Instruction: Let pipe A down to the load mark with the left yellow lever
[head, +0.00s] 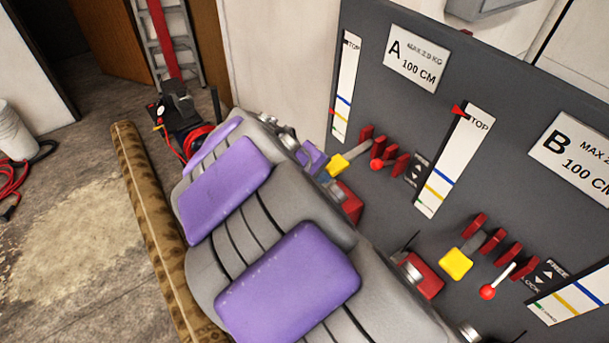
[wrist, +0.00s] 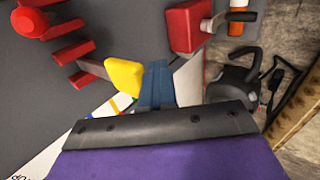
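The left yellow lever (head: 338,165) stands out from the grey panel below the A sign (head: 410,58). The end of my gripper (head: 313,158) is just left of its yellow knob. In the wrist view, the gripper's blue fingers (wrist: 157,86) lie close together beside the yellow knob (wrist: 124,78), with nothing seen between them. I cannot tell whether they touch the knob. The left scale (head: 346,85) has its red pointer low, between the blue and yellow lines. The second scale (head: 455,160) has its red pointer near TOP. Pipe A itself is not clearly visible.
A second yellow lever (head: 456,263) and a red-knobbed lever (head: 488,292) sit lower right, among red guards. The B sign (head: 575,155) is at the right. Open floor with a red hose (head: 14,190) is at the left.

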